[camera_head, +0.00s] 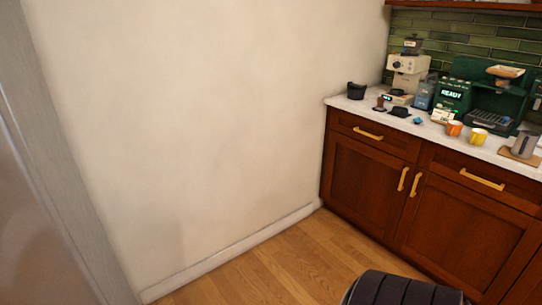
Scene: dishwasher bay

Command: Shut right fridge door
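A tall grey-brown panel (35,215) with a lighter grey edge strip fills the left side of the view. It may be part of the fridge, but I cannot tell whether it is the right door or how far that door stands open. No handle shows on it. Neither of my grippers is in view. A dark, ribbed, rounded part (402,289) at the bottom edge may be mine.
A bare white wall (210,120) stands behind. On the right, a white counter (358,107) over brown cabinets (365,175) holds a beige coffee machine (408,68), a green machine (498,95) and cups. Wooden floor (270,275) is clear between.

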